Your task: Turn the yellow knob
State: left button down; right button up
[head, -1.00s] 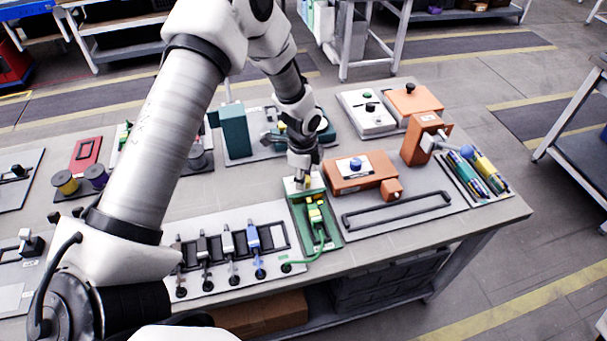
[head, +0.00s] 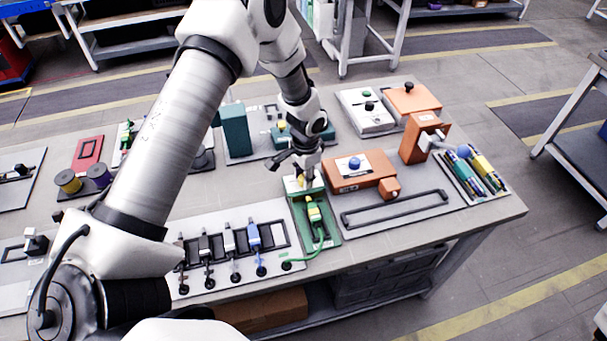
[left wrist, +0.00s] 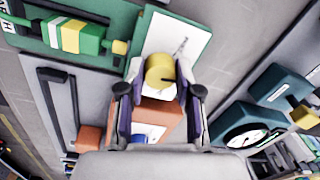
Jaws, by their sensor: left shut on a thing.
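The yellow knob (left wrist: 160,72) sits on the white panel (left wrist: 182,45) of a green unit, with a dark mark on the panel beside it. In the head view the knob (head: 302,180) is small and partly covered by my gripper. My left gripper (left wrist: 160,85) points down over it, one finger on each side, shut on the knob. The left gripper also shows in the head view (head: 301,174) at the back end of the green unit (head: 328,228). My right gripper is not in view.
A green connector (head: 314,212) with a cable lies on the front of the green unit. An orange box (head: 345,181) with a blue button stands close on the right. A row of plugs (head: 229,240) is at the left. A teal block (head: 234,130) stands behind.

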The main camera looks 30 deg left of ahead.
pick_arm(q)
jog(key=n, duration=0.5)
jog(key=shift+s+f+n, duration=0.1)
jog(key=shift+n, duration=0.2)
jog(key=n+p, duration=0.1)
jog(key=n, duration=0.4)
jog(key=shift+d+g, duration=0.1)
jog(key=shift+g, duration=0.2)
jog(key=c, duration=0.8)
grip_release()
